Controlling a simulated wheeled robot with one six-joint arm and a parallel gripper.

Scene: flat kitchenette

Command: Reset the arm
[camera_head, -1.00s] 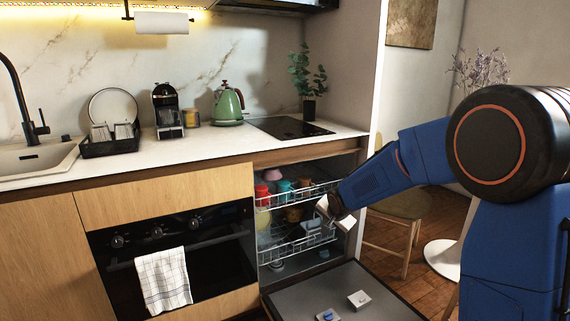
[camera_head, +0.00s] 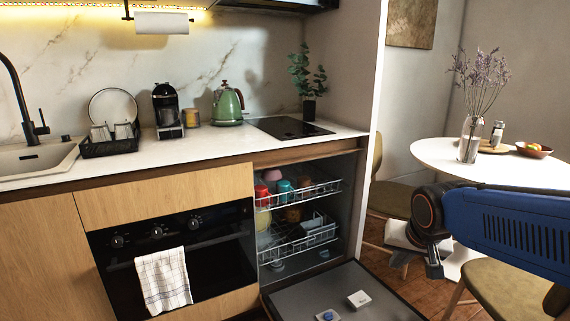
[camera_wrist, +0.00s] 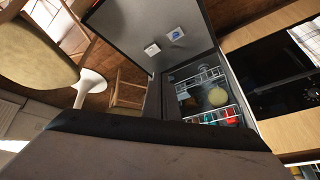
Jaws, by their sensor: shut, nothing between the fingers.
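My gripper (camera_head: 400,236) is at the right of the head view, at the end of my blue arm, in front of the chairs and beyond the right side of the open dishwasher door. It is shut and holds nothing. Its fingertips are small and hard to make out. In the wrist view, a dark part of my own body fills the bottom, and the fingers do not show clearly. The dishwasher door (camera_head: 300,297) is folded down flat, with a tablet box (camera_head: 359,299) and a blue-marked piece (camera_head: 327,315) on it.
The dishwasher racks (camera_head: 300,240) hold cups and dishes. A round white table (camera_head: 435,157) with a vase (camera_head: 470,140) and a bowl (camera_head: 534,150) stands behind my arm. A chair (camera_head: 505,285) is close below it. The counter (camera_head: 210,148) is at left.

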